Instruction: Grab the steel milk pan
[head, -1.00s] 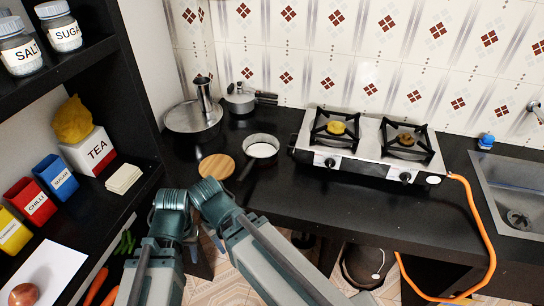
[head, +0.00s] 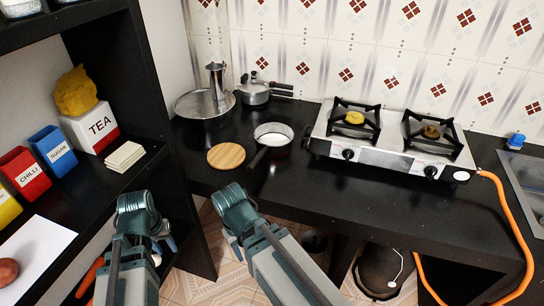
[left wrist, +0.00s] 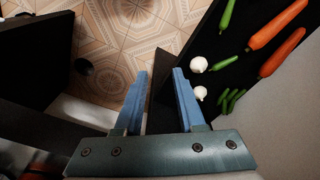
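A small pan (head: 273,136) with a pale inside and a dark handle stands upright on the black counter, left of the stove; I take it as the steel milk pan. Its handle points toward me, down and left. My left gripper (head: 162,238) is low at the left in the head view, well short of the pan and below the counter's front edge. In the left wrist view, its two blue fingers (left wrist: 160,72) are apart with nothing between them. The pan does not show there. My right arm is in the head view, but its fingers are not clear.
A round wooden board (head: 226,155) lies beside the pan's handle. The stove (head: 390,140) is to the right. A black shelf (head: 150,100) with jars and boxes borders the left.

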